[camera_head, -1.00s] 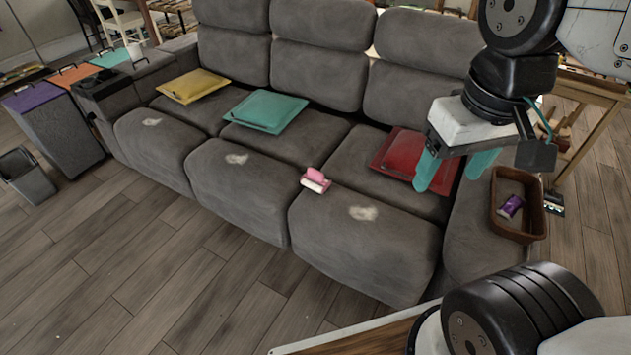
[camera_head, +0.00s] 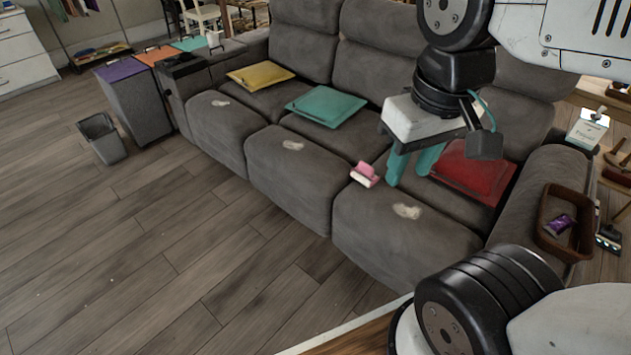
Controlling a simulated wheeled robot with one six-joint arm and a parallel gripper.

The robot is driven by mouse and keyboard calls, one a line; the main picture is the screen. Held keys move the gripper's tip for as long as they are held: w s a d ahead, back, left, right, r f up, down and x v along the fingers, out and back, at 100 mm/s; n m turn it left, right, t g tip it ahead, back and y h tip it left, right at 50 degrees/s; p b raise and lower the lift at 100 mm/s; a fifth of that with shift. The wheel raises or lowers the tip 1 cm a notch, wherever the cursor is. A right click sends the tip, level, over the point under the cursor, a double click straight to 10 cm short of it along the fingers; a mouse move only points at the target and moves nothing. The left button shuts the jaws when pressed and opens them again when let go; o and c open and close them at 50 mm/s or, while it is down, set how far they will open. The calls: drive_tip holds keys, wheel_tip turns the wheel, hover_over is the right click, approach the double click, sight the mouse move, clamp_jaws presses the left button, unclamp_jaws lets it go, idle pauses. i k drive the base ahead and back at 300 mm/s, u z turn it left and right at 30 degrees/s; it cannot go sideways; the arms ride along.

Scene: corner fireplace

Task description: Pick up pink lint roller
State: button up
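The pink lint roller (camera_head: 365,174), with a white part at its lower side, lies on the grey sofa (camera_head: 300,185) near the front of the seat, between the middle and right cushions. My gripper (camera_head: 410,168) has teal fingers pointing down with a gap between them. It is open and empty, and in the picture it appears just right of the lint roller. I cannot tell its exact height above the seat. The red cushion (camera_head: 475,172) is partly behind my gripper.
A teal cushion (camera_head: 325,106) and a yellow cushion (camera_head: 260,77) lie on the sofa. A brown basket (camera_head: 548,237) with a purple item (camera_head: 559,224) sits at the right armrest. A grey bin (camera_head: 103,140) stands at left. The wooden floor in front is clear.

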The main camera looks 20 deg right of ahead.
sight(364, 172)
drive_tip(key=u, duration=0.95)
drive_tip(key=i, duration=3)
drive_tip(key=z, duration=3.1)
drive_tip(key=i, duration=0.5)
drive_tip(key=z, duration=0.05)
